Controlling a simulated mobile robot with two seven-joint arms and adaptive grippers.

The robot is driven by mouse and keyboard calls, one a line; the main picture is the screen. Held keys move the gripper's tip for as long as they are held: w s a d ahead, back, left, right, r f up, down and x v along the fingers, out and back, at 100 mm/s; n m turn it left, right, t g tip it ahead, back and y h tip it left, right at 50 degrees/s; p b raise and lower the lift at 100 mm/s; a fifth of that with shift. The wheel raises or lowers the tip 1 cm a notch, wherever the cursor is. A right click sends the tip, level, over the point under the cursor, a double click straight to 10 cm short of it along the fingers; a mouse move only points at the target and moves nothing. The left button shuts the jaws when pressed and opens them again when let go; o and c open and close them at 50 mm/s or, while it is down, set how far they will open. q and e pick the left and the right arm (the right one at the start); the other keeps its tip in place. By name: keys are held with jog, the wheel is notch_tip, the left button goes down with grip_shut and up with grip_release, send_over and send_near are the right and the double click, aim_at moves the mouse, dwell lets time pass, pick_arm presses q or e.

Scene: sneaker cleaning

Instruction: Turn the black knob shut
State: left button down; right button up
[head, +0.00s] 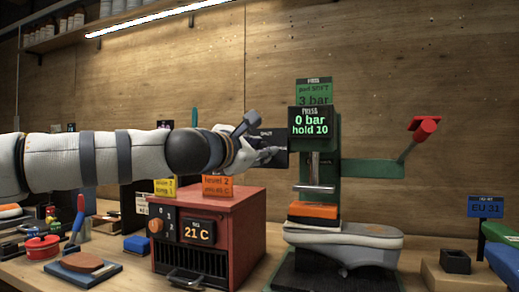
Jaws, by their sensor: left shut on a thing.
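My left arm reaches in from the left above the red box. My left gripper (268,156) is at the dark panel (272,136) on the left side of the green press (333,190). The panel bears a small label that seems to read "SHUT". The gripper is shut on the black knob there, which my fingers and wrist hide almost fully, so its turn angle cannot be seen. The press display (310,123) reads "0 bar hold 10". My right gripper is not in view.
A grey sneaker (345,240) lies under the press with an orange block (314,210) on it. A red heater box (215,225) showing 21 C stands below my arm. A red-handled lever (424,128) juts out right. Tools crowd the bench's left.

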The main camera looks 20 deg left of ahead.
pick_arm(q)
jog(key=shift+f+n+t+y+b, duration=0.1)
jog(key=shift+n+t+y+b, duration=0.3)
jog(key=shift+n+b, duration=2.55)
jog(key=shift+f+n+t+y+b, duration=0.15)
jog(key=shift+n+y+b, duration=0.3)
jog(key=shift+n+b, duration=2.5)
jog(key=shift+n+t+y+b, duration=0.4)
jog(key=shift+n+b, duration=1.65)
jog(key=shift+n, duration=1.75)
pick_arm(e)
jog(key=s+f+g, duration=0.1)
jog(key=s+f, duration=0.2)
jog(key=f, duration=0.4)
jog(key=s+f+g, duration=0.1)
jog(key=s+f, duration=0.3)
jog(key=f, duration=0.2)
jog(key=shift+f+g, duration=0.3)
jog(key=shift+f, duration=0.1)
pick_arm(q)
jog(key=shift+r, duration=0.1)
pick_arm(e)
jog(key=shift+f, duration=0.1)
pick_arm(q)
jog(key=c, duration=1.3)
grip_release()
